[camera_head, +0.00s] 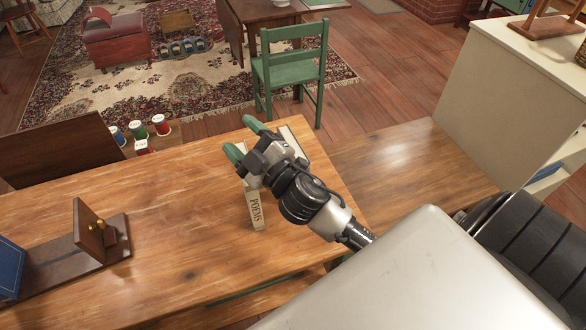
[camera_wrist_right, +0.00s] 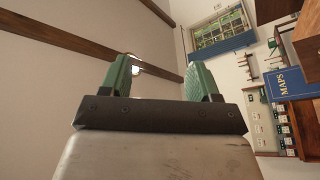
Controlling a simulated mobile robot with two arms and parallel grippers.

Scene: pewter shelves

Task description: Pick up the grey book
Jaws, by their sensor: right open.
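A pale grey book with POEMS on its spine (camera_head: 255,208) is on the wooden table near its right end. My right gripper (camera_head: 246,139) is over the far part of this book and hides much of it. Its two green fingers are spread apart. In the right wrist view the fingers (camera_wrist_right: 160,78) are also wide apart with nothing between them. I cannot tell whether the gripper touches the book. A pale, dark-edged piece (camera_head: 294,138) shows behind the gripper; I cannot tell if it belongs to the same book. My left gripper is not in view.
A wooden bookend (camera_head: 90,235) and a blue book (camera_head: 9,268) are at the table's left. Several thread spools (camera_head: 138,130) stand beyond its far edge. A green chair (camera_head: 290,70) is behind. The middle of the tabletop (camera_head: 170,200) is clear. The wrist view shows a blue MAPS book (camera_wrist_right: 288,84).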

